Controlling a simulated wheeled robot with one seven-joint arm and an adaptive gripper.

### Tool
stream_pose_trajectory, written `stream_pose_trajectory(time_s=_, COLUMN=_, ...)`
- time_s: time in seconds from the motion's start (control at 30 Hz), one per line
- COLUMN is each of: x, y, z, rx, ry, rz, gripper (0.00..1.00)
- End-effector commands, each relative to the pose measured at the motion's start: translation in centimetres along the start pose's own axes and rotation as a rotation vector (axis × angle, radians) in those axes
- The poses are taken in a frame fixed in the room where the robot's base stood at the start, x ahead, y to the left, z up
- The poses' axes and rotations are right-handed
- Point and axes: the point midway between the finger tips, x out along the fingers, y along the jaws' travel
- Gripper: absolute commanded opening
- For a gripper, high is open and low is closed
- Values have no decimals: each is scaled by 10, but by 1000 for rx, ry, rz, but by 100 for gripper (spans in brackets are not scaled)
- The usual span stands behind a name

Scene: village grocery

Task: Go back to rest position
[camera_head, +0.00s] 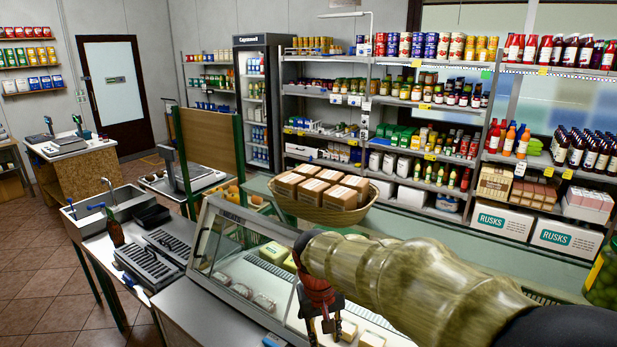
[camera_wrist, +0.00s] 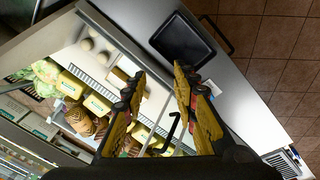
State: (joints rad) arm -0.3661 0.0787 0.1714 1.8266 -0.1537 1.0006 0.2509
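My gripper (camera_head: 328,318) hangs from my arm above the glass display case (camera_head: 228,215) in the head view. In the wrist view my gripper (camera_wrist: 158,80) has its two yellow-and-black fingers apart, with nothing between them. The wrist view looks down past the fingers onto the display case and the counter beside it. A black tray (camera_wrist: 183,42) lies on the pale counter (camera_wrist: 232,92) beyond the fingertips. Part of the case is hidden behind my arm in the head view.
A wicker basket (camera_head: 318,214) of brown packages stands on the case's rear ledge, close to my arm. A large jar (camera_head: 605,275) stands at the right edge. Stocked shelves (camera_head: 420,105) line the back wall. Tiled floor (camera_head: 35,290) is clear at left.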

Motion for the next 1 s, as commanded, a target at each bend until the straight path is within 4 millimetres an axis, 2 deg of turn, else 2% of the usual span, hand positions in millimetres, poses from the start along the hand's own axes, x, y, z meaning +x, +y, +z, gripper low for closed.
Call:
stream_pose_trajectory(time_s=0.03, x=-8, y=9, z=16, rx=-7, ry=12, rz=-13, gripper=29)
stream_pose_trajectory(time_s=0.2, x=-26, y=31, z=65, rx=-33, ry=47, rz=-47, gripper=29)
stream_pose_trajectory(time_s=0.6, x=-51, y=70, z=172, rx=17, ry=163, rz=-91, gripper=29)
stream_pose_trajectory(time_s=0.8, x=-59, y=85, z=217, rx=99, ry=234, rz=-95, gripper=29)
stream_pose_trajectory(time_s=1.0, x=-79, y=101, z=239, rx=166, ry=330, rz=-76, gripper=29)
